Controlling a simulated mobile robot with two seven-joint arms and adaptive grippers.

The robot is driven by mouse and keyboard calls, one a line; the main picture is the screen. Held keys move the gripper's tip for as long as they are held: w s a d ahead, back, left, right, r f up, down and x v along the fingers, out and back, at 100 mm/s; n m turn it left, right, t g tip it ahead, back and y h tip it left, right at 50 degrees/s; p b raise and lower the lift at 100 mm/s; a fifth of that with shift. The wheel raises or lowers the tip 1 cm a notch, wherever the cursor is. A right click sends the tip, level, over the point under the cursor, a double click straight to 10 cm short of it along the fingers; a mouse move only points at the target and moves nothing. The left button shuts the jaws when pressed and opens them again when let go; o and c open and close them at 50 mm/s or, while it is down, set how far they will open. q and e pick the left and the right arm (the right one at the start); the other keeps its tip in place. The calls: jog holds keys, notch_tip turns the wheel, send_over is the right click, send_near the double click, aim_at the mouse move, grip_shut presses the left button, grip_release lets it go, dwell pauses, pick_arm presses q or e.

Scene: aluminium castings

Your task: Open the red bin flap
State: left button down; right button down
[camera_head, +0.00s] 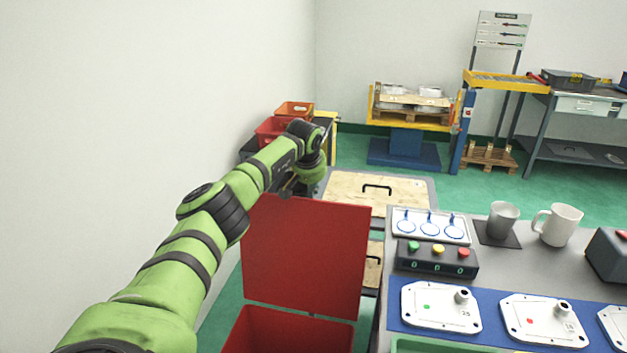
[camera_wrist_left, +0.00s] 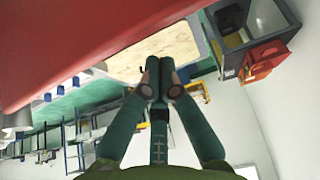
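The red bin (camera_head: 290,333) stands on the floor at the lower middle of the head view, left of the table. Its red flap (camera_head: 306,255) stands up, nearly upright, and the bin's mouth shows open below it. My left arm reaches over from the left, and my left gripper (camera_head: 287,187) is at the flap's top edge. In the left wrist view the gripper's fingers (camera_wrist_left: 160,72) are together with nothing seen between them. The flap (camera_wrist_left: 90,35) fills the upper left there; whether the gripper touches it I cannot tell. My right gripper is not in view.
The grey table (camera_head: 480,265) to the right holds a button box (camera_head: 436,258), a grey cup (camera_head: 502,220), a white mug (camera_head: 558,224) and white plates. Behind the flap is a wooden-topped surface with a handle (camera_head: 377,189). A wall bounds the left.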

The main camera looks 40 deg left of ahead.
pick_arm(q)
jog(key=shift+s+d+r+p, duration=0.2)
jog(key=shift+s+d+p, duration=0.2)
jog(key=shift+s, duration=0.4)
jog(key=shift+s+d+r+p, duration=0.15)
jog(key=shift+s+d+p, duration=0.25)
jog(key=shift+s, duration=0.4)
jog(key=shift+s, duration=0.1)
